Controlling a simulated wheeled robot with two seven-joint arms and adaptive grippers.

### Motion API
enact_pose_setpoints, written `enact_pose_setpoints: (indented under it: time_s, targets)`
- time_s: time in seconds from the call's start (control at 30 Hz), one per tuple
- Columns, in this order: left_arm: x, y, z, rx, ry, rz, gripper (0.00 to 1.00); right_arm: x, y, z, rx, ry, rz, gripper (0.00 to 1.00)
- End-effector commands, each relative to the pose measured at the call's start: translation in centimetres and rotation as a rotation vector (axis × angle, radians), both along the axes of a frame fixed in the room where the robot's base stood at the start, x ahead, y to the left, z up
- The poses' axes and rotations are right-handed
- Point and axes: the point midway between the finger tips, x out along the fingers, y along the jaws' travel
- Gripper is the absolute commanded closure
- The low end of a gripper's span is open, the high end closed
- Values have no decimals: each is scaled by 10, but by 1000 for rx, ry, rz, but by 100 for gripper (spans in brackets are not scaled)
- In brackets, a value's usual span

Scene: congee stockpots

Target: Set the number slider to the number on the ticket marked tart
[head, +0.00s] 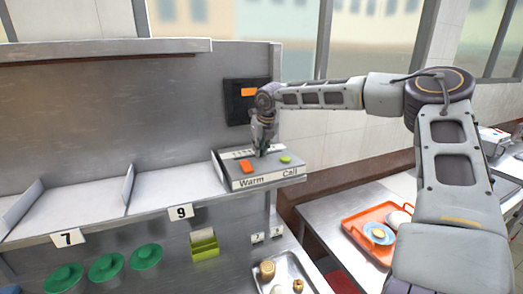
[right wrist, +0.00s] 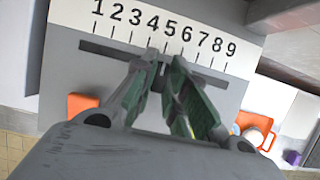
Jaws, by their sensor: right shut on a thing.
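The number slider is a grey control box (head: 260,170) on the shelf, with a white scale of 1 to 9 (right wrist: 165,30) above a dark slot (right wrist: 100,46). My right gripper (head: 262,148) reaches down onto this slot. In the right wrist view its green-grey fingers (right wrist: 165,66) are shut on the slider knob, which they mostly hide. The fingertips are around the marks for 4 and 5; I cannot tell the exact mark. My left gripper is not in view.
The box has an orange button (head: 248,166) over "Warm" and a green button (head: 286,159) over "Call". A dark panel (head: 240,108) is on the wall behind. An orange tray (head: 350,225) with dishes lies on the right counter. Several green lids (head: 146,257) sit below the shelf.

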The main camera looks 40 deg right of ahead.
Motion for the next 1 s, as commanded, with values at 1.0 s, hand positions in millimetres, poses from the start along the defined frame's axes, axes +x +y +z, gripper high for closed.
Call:
enact_pose_setpoints:
  time_s: [1.0]
  targets:
    - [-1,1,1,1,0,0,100,-3,1,11,1,-1,-1,64]
